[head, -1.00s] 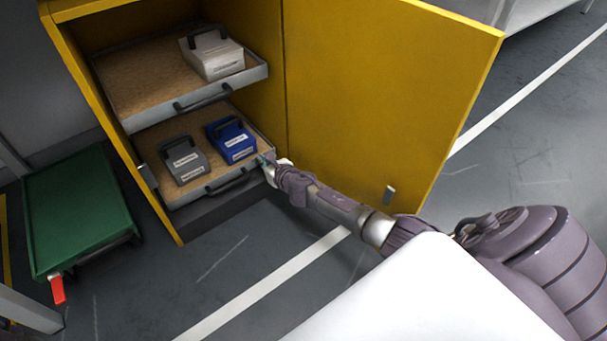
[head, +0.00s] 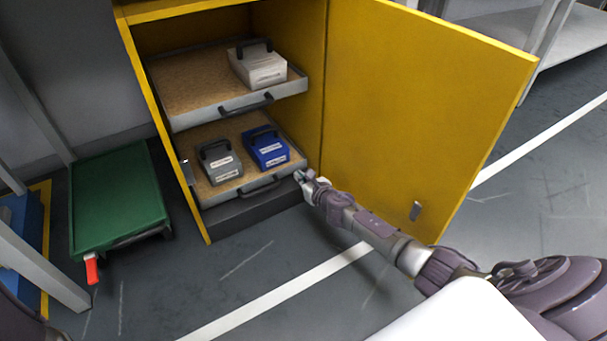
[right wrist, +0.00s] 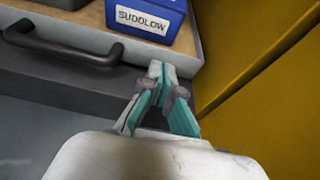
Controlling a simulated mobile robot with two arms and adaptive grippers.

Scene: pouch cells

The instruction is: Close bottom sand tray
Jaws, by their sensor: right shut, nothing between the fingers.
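The bottom sand tray (head: 225,197) is a grey-rimmed tray with a sandy floor and a dark front handle (head: 262,187), low in the yellow cabinet. It holds a grey case (head: 219,162) and a blue case (head: 266,148). My right gripper (head: 299,177) is shut and empty at the tray's front right corner. In the right wrist view its fingertips (right wrist: 160,67) are at the tray's front edge, right of the handle (right wrist: 60,45); I cannot tell whether they touch. The blue case (right wrist: 145,15) shows behind them. My left gripper is not in view.
The upper tray (head: 190,118) with a white case (head: 258,66) sticks out above. The yellow door (head: 420,100) stands open right of my arm. A green cart (head: 115,200) with a red handle stands at left. The floor in front is clear.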

